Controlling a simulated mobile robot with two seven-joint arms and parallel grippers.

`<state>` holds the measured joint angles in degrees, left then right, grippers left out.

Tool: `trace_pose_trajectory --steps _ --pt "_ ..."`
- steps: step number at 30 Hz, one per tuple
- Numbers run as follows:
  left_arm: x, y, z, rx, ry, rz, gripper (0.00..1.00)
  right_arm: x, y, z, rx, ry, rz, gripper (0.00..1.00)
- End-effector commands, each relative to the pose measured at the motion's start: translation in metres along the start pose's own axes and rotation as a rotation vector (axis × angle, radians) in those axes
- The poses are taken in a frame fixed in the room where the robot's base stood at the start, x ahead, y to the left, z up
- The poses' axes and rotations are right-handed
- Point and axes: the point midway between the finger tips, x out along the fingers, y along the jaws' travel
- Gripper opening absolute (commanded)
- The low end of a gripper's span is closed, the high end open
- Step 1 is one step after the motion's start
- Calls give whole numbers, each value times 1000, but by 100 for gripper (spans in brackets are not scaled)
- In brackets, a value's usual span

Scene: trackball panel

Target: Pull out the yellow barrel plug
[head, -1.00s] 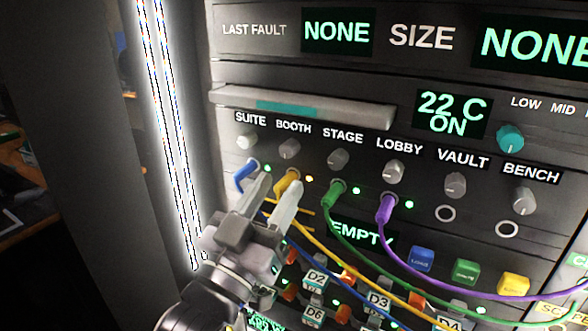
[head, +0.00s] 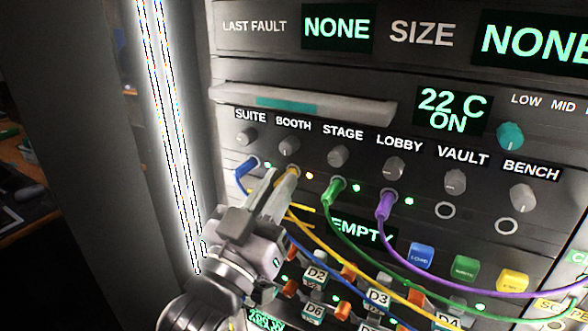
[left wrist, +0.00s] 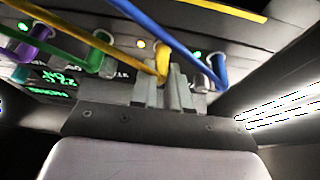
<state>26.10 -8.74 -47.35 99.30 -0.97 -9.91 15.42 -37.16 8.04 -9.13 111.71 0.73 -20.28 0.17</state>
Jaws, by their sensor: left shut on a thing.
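The yellow barrel plug (head: 293,171) is under the BOOTH label, at its socket in the row of jacks. My left gripper (head: 281,178) is shut on it, with one finger on each side. In the left wrist view the yellow plug (left wrist: 162,67) shows between the fingertips (left wrist: 165,76), and its yellow cable arches up and left. The fingers hide most of the plug and its socket, so I cannot tell how deep it sits. My right gripper is in neither view.
A blue plug (head: 246,172) sits close left under SUITE. A green plug (head: 333,193) and a purple plug (head: 385,207) are to the right. The VAULT socket (head: 445,211) and BENCH socket (head: 507,227) are empty. Cables cross the panel below, over small switches.

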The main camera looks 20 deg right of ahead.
Motion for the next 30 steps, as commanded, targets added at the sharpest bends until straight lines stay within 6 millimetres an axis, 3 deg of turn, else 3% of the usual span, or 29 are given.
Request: trace_pose_trajectory --steps 30 --pt "-44 0 -19 0 -2 0 0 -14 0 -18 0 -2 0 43"
